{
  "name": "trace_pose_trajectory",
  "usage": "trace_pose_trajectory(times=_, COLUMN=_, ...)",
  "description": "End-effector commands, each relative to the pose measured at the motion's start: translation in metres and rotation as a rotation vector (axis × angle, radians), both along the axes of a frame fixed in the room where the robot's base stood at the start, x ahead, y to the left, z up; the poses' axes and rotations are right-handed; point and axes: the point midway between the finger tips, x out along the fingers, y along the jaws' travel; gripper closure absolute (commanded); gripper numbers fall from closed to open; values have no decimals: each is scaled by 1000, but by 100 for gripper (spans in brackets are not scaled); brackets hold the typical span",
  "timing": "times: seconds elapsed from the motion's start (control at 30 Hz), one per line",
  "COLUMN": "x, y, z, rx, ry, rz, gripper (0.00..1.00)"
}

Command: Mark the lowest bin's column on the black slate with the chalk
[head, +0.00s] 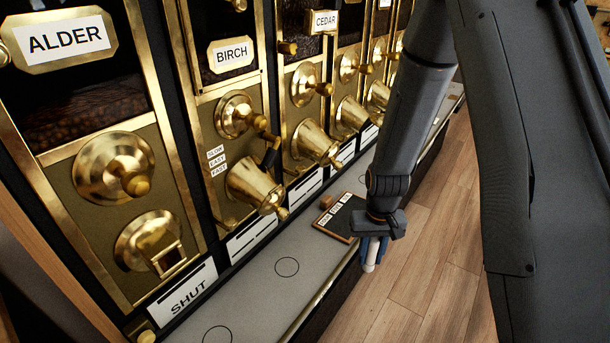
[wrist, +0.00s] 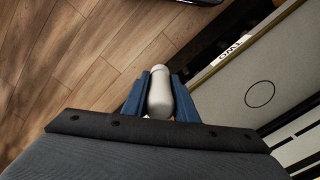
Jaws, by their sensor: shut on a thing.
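My gripper (head: 373,245) is shut on the white chalk (head: 370,262), with the chalk's end sticking out below the blue fingers. In the wrist view the chalk (wrist: 160,93) sits between both blue fingers. The black slate (head: 343,222) lies on the grey counter, wood-framed, with small white labels along it; my gripper is just in front and to the right of it, and partly hides it. The bin windows labelled ALDER (head: 66,38), BIRCH (head: 232,54) and CEDAR (head: 323,20) stand behind the counter. Dark beans show low in the ALDER window; the other levels are unclear.
Brass knobs and spouts, such as the BIRCH spout (head: 254,188), project over the counter (head: 250,281). A small brown round thing (head: 326,201) lies by the slate. A SHUT label (head: 188,296) is under ALDER. The counter's front edge drops to a wooden floor (head: 420,270).

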Motion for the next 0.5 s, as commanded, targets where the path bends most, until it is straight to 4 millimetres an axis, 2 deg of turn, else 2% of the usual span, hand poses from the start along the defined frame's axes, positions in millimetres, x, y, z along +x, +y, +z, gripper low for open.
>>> trace_pose_trajectory(times=0.17, x=2, y=5, z=3, rx=0, ry=-1, rz=55, gripper=100)
trace_pose_trajectory(times=0.27, x=5, y=16, z=10, rx=0, ry=-2, rz=176, gripper=100)
trace_pose_trajectory(times=0.5, x=14, y=62, z=37, rx=-1, ry=-4, rz=688, gripper=100)
